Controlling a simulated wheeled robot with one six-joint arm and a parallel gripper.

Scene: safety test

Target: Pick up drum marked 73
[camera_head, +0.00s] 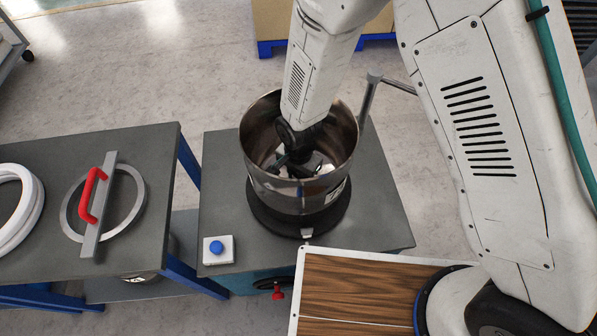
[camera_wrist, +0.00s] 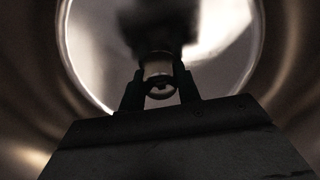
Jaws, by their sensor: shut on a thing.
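A large shiny metal drum (camera_head: 300,200), open at the top, stands on a round black base on the grey table. A white label shows on its right side, but I cannot read a number on it. My gripper (camera_head: 303,166) reaches down inside the drum, below its rim. In the wrist view my gripper (camera_wrist: 158,90) has its dark jaws shut on a small pale rounded piece (camera_wrist: 158,69) near the middle of the drum's interior. I cannot tell whether that piece is part of the drum or a separate thing. The drum's inner wall surrounds the jaws.
A white box with a blue button (camera_head: 217,248) sits at the table's front left. A grey table (camera_head: 150,150) on the left holds a ring lid with a red handle (camera_head: 93,195) and white rings (camera_head: 20,205). A metal post (camera_head: 369,98) stands close behind the drum, right.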

